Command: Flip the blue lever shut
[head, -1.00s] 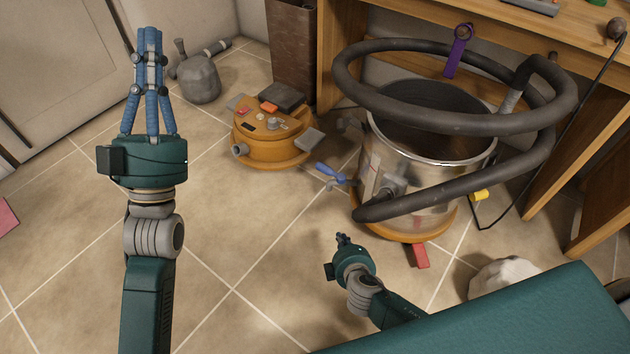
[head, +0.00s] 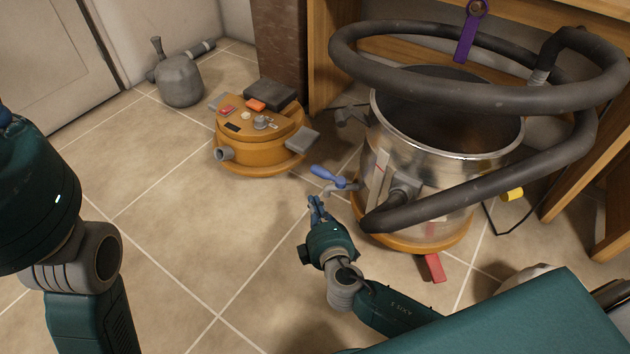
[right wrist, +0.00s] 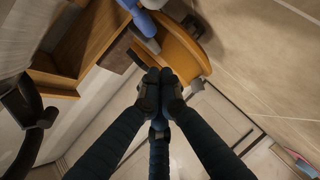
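The blue lever (head: 328,176) sits on a small grey tap at the lower left side of the shiny metal drum (head: 436,150). It points out to the left, tilted a little upward. My right gripper (head: 315,206) is just below the lever, apparently with a small gap. In the right wrist view its fingertips (right wrist: 159,86) come together with nothing between them, and the blue lever (right wrist: 144,22) shows above them, cut by the top edge. My left gripper (head: 35,195) is at the left edge; its fingers are almost wholly out of frame.
A thick black hose (head: 480,95) loops around the drum. An orange vacuum head (head: 262,145) lies on the tiles to the left, with a grey jug-like object (head: 180,82) behind. A wooden bench (head: 570,190) stands behind the drum.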

